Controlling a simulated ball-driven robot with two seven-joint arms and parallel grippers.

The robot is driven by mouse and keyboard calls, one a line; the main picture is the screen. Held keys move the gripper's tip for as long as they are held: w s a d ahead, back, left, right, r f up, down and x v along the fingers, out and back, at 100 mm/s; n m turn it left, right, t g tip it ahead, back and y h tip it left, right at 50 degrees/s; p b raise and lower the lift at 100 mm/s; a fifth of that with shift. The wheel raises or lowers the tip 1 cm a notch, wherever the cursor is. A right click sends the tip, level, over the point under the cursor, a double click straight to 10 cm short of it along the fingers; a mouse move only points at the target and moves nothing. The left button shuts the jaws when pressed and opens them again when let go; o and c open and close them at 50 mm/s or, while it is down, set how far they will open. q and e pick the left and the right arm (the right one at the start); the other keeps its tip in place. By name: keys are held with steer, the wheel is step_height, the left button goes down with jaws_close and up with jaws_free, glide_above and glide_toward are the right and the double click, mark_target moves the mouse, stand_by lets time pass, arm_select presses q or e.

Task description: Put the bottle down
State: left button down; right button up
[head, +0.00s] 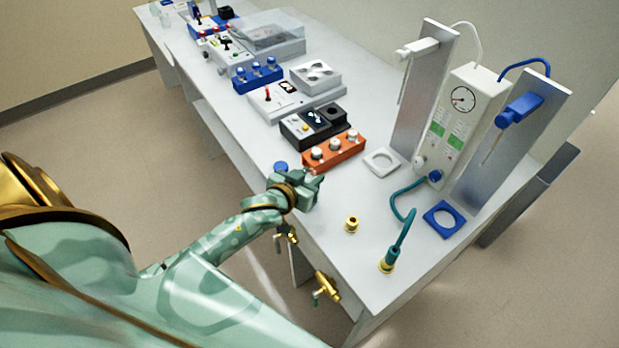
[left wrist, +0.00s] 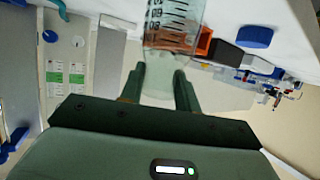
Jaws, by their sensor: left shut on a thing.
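My left gripper (head: 314,186) is over the front edge of the bench, beside the orange rack. In the left wrist view its two fingers (left wrist: 160,88) are closed on a clear bottle (left wrist: 172,22) with dark graduation marks. The bottle's far end runs out of the top of that view. In the head view the gripper and wrist hide most or all of the bottle, so I cannot tell whether it touches the bench. My right gripper is in neither view.
An orange rack (head: 335,150) with white-capped vials stands just behind the gripper. A blue cap (head: 281,166) lies to its left. White (head: 381,162) and blue (head: 444,219) square holders stand right, before a gauge unit (head: 463,100).

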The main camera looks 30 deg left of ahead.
arm_select(q)
steer(key=c, duration=1)
jaws_free()
